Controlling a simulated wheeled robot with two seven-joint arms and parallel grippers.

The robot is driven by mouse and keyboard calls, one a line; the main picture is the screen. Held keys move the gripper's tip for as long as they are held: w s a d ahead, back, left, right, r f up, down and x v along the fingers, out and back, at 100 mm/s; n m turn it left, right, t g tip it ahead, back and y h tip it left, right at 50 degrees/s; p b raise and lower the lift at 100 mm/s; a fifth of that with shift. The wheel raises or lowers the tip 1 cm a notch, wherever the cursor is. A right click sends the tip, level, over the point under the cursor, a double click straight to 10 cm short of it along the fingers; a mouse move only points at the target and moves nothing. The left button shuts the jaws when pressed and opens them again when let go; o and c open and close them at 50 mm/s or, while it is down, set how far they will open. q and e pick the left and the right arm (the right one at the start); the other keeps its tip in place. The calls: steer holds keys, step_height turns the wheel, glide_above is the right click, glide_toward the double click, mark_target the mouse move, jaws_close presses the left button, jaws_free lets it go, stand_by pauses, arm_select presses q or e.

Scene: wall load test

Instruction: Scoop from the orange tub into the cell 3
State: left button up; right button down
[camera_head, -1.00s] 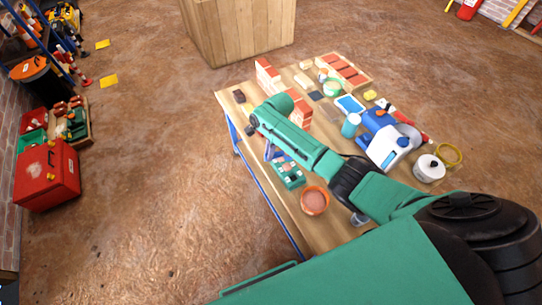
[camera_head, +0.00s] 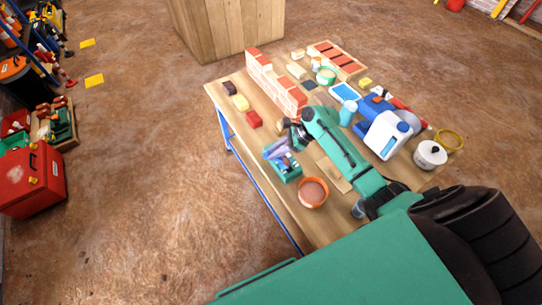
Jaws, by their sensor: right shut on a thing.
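The orange tub (camera_head: 313,192) stands on the workbench, open at the top, with a pinkish-brown fill. A green tray (camera_head: 285,175) with small things in it lies just beyond the tub; its cells are too small to tell apart, so I cannot pick out cell 3. My right gripper (camera_head: 294,137) is over the far end of the green tray, apart from the tub. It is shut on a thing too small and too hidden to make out. A grey-blue shape shows beside its tips. My left gripper is not in view.
A low red brick wall (camera_head: 276,84) stands on the workbench (camera_head: 265,150) beyond my gripper. Loose blocks, including a red one (camera_head: 253,119), lie to its left. A blue and white machine (camera_head: 385,133) and a white pot (camera_head: 430,154) stand on the right.

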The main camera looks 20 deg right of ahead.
steer(key=d+y+b, duration=0.1)
steer(key=b, duration=0.1)
steer(key=shift+s+f+b, duration=0.15)
steer(key=shift+f+b, duration=0.25)
steer(key=shift+s+d+r+t+y, duration=0.15)
steer(key=shift+d+r+t+y, duration=0.25)
steer(key=shift+y, duration=0.2)
steer(key=shift+s+d+t+y, duration=0.3)
steer(key=shift+d+y, duration=0.25)
steer(key=shift+y, duration=0.15)
steer(key=shift+d+r+b, duration=0.1)
steer(key=shift+r+b, duration=0.1)
steer(key=shift+b, duration=0.1)
step_height(320, 180, up, 4)
steer(key=p, duration=0.5)
